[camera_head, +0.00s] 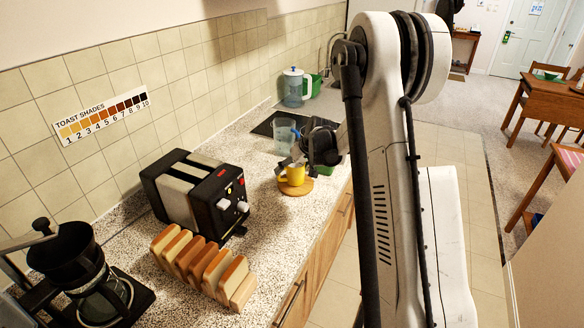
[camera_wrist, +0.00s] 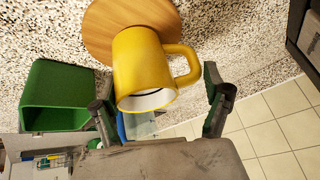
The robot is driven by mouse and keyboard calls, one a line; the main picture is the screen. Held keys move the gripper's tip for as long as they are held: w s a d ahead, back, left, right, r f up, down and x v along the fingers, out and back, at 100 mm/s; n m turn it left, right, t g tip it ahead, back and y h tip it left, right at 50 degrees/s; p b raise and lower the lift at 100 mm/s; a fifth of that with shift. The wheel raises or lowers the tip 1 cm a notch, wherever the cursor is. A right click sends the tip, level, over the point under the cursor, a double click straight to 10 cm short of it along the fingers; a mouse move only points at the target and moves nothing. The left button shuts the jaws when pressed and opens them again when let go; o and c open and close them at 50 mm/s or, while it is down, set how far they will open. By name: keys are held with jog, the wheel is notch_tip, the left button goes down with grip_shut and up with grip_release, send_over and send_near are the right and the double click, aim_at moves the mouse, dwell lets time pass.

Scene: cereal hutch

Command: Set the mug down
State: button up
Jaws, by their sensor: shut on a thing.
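The yellow mug (camera_head: 292,174) is at the round wooden board (camera_head: 296,190) on the speckled counter. In the wrist view the mug (camera_wrist: 138,65) lies between the two fingers of my gripper (camera_wrist: 160,98), its handle toward the right finger. My gripper (camera_head: 306,152) is shut on the mug from behind and above in the head view. The mug looks upright over the board (camera_wrist: 100,25); I cannot tell whether its base touches the wood. Part of the board is hidden by the mug.
A black toaster (camera_head: 195,190) and several bread slices (camera_head: 205,268) stand nearer on the counter. A green container (camera_wrist: 55,95) is beside my gripper. A coffee maker (camera_head: 85,275) is at the front left.

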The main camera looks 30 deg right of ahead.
jog(key=shift+f, duration=0.15)
jog(key=o, duration=1.8)
jog(key=shift+o, duration=0.2)
